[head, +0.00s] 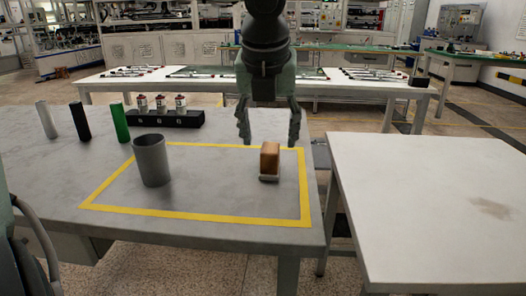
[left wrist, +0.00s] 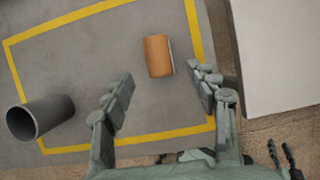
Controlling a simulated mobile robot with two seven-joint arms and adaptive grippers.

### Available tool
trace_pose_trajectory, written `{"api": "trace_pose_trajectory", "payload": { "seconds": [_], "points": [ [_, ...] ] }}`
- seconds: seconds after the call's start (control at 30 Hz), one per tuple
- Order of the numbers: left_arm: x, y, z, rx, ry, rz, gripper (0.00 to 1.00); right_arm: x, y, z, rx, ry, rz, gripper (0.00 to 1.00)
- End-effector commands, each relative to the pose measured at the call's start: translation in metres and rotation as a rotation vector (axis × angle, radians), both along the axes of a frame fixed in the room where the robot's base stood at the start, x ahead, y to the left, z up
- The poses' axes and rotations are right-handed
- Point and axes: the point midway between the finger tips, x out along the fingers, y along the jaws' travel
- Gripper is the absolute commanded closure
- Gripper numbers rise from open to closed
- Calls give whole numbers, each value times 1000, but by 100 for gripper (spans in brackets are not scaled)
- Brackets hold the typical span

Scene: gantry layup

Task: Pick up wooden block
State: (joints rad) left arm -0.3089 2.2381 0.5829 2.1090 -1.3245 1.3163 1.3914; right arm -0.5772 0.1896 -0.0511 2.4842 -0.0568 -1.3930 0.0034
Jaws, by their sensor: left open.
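The wooden block (head: 270,158) is orange-brown with a pale strip along its bottom edge. It stands upright on the grey table, inside the yellow taped outline near its right side. My left gripper (head: 267,138) points down over the table, open and empty, with its fingers spread around the block's place in the head view. In the left wrist view the block (left wrist: 158,56) lies just beyond the gap between the open fingertips (left wrist: 160,76), apart from both. Dark finger-like parts (left wrist: 284,158) show at the lower right there, possibly my right gripper; their state is unclear.
A grey cup (head: 151,161) stands left of the block, inside the yellow outline (head: 190,214). Black, green and white cylinders and a black rack (head: 165,119) with small containers stand farther back.

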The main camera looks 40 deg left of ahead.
Motion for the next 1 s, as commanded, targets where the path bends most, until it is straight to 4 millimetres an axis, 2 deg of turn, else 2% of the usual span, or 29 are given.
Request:
{"api": "trace_pose_trajectory", "payload": {
  "seconds": [0.13,0.33,0.53,0.67,0.97,1.0],
  "points": [
    [2,1,-6,0,3,-1,41,0,0,0,-1,1,-1,60],
    [9,5,-26,-2,3,0,41,-2,-2,0,-4,12,-5,60],
    [20,12,-51,-3,4,0,41,-24,-18,-4,-34,109,-41,60],
    [25,15,-66,-2,3,0,41,-30,-21,-7,-42,137,-51,60],
    [28,16,-71,-1,-2,0,41,-33,-23,-8,-45,149,-55,60],
    [28,16,-71,-2,-1,0,46,-33,-23,-8,-45,149,-55,60]
  ]
}}
